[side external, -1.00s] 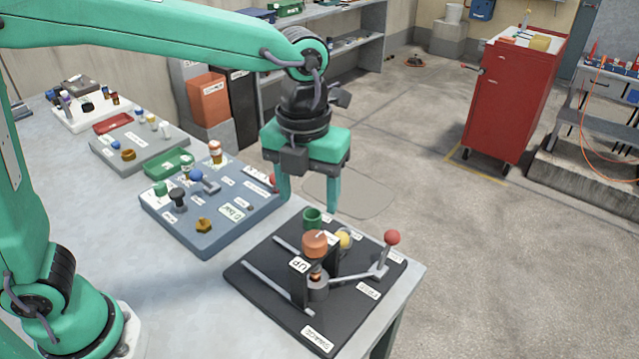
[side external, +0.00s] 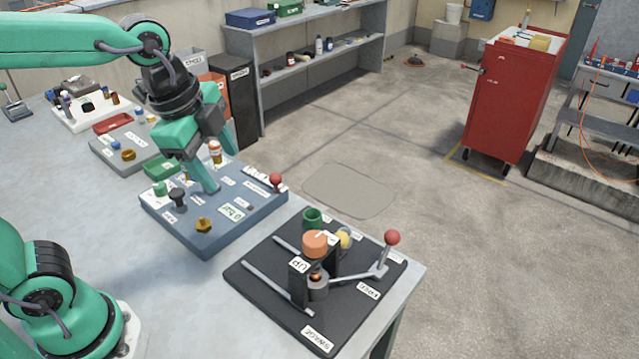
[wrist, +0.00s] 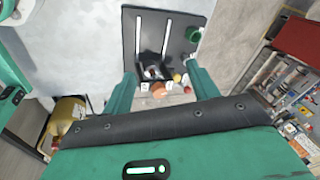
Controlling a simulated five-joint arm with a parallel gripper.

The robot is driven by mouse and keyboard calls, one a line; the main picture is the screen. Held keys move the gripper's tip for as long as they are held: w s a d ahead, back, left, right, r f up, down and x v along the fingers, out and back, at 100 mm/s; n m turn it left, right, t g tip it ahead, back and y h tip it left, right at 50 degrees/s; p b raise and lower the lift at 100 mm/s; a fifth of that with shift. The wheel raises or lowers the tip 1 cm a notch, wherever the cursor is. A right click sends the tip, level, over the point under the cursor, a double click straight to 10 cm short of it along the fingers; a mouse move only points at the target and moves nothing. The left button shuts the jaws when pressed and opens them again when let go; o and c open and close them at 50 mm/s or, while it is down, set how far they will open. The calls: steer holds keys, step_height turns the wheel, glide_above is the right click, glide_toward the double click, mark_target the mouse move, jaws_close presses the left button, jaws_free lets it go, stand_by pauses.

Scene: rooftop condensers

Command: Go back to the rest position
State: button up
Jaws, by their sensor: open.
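My gripper (side external: 190,180) is open and empty. In the side view it hangs tilted above the blue-grey board (side external: 208,240) in the middle of the bench, its fingers pointing down toward the board. How high the fingertips are above the board I cannot tell. In the wrist view my gripper (wrist: 165,82) shows its two green fingers spread apart with nothing between them.
A black board (side external: 262,290) at the bench's near right corner holds an orange knob (side external: 314,243) and a red-ball lever (side external: 392,238). A grey board (side external: 118,155) lies further back left. The bench (side external: 170,300) is bare in front. A red cabinet (side external: 505,100) stands off the bench.

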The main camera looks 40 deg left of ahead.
steer(key=s+a+f+n+t, duration=0.2)
steer(key=s+a+n, duration=0.4)
steer(key=n, duration=0.7)
steer(key=shift+a+n+y, duration=0.2)
steer(key=shift+n+y, duration=0.2)
stand_by(0.5)
